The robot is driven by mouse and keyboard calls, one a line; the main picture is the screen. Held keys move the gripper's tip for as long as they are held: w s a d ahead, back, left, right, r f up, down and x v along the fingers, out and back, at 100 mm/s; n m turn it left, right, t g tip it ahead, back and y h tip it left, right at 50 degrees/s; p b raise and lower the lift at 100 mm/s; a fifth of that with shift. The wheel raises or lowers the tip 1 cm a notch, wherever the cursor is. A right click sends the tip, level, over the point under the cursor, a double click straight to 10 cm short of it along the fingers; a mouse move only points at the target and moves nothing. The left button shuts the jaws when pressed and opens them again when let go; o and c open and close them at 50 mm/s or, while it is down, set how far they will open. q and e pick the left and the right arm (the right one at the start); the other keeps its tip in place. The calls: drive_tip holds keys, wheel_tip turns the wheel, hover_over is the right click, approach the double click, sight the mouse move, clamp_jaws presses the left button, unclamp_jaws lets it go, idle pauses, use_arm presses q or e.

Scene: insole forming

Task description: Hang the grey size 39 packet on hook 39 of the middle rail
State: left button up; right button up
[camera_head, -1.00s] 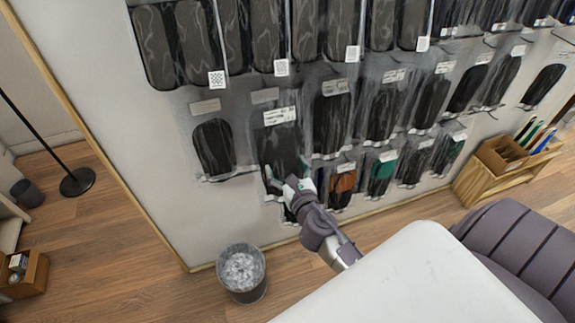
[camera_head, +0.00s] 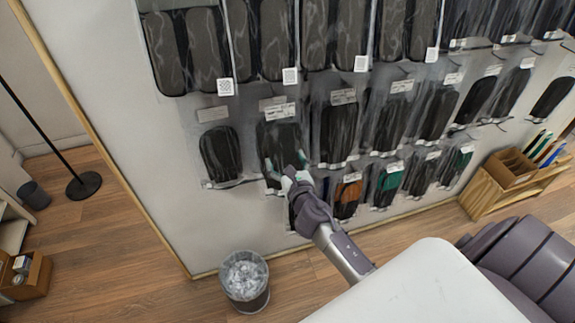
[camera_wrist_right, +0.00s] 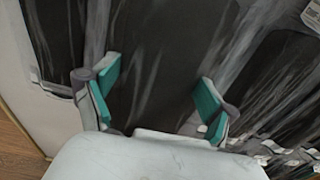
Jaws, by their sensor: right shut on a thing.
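A clear packet with a dark grey insole (camera_head: 280,142) and a white label hangs upright in front of the second row on the wall. My right gripper (camera_head: 288,180) is shut on its lower part. In the right wrist view the teal finger pads (camera_wrist_right: 158,88) stand on either side of the dark packet (camera_wrist_right: 152,50). The packet's top edge sits just below or over a pale label (camera_head: 271,102) on the wall. The hook behind it and the size print cannot be made out. My left gripper is out of view.
A similar dark packet (camera_head: 219,155) hangs close on the left, and another (camera_head: 338,130) close on the right. Larger packets (camera_head: 186,50) hang above. Smaller orange (camera_head: 347,196) and green (camera_head: 388,183) ones hang below. A waste bin (camera_head: 244,280) stands on the floor.

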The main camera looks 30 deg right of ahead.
drive_tip(key=shift+x, duration=1.05)
drive_tip(key=shift+w+d+f+b, duration=0.15)
drive_tip(key=shift+w+f+b, duration=0.25)
drive_tip(key=shift+w+b, duration=0.15)
drive_tip(key=o, duration=1)
drive_tip(key=shift+s, duration=0.1)
